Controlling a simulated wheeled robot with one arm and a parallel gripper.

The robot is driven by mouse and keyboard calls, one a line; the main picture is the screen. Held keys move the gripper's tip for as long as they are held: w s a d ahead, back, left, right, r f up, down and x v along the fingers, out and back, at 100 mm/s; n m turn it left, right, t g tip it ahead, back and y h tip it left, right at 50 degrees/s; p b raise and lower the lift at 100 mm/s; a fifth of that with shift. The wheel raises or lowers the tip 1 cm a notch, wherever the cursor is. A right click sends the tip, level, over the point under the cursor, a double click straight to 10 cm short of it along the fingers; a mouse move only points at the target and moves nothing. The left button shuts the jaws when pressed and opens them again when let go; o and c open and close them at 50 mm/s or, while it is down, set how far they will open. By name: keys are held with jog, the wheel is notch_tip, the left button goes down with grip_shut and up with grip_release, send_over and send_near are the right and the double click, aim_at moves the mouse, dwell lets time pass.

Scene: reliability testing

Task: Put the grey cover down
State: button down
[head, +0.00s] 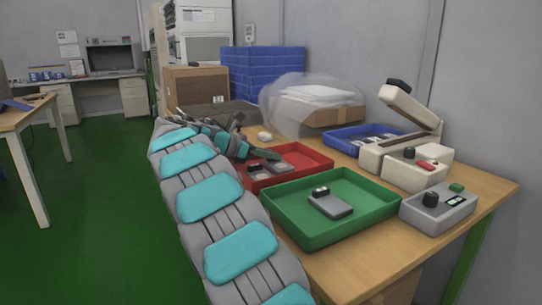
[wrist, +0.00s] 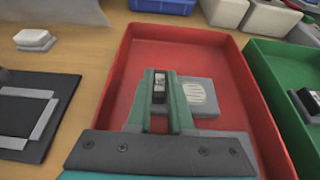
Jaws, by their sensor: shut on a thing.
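My gripper (wrist: 160,92) is shut on the dark, white-topped handle (wrist: 159,80) of the grey cover. In the wrist view it is over the red tray (wrist: 186,45). A flat grey slab with a round pale patch (wrist: 200,96) shows just right of the fingers; whether it is part of the held cover or a separate piece is unclear. In the head view my gripper (head: 262,154) reaches into the red tray (head: 308,155) from the left. I cannot tell whether the cover touches the tray floor. The fingers and palm hide much of it.
The green tray (head: 290,226) holds a grey piece with a black handle (head: 331,204). A grey device (head: 437,212) and a beige device with a raised lid (head: 412,105) stand at the right. A blue tray (head: 345,135) lies behind. A black plate (wrist: 20,115) lies left of the red tray.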

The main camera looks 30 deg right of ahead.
jog(key=c, duration=0.8)
grip_release()
jog(key=v, duration=1.2)
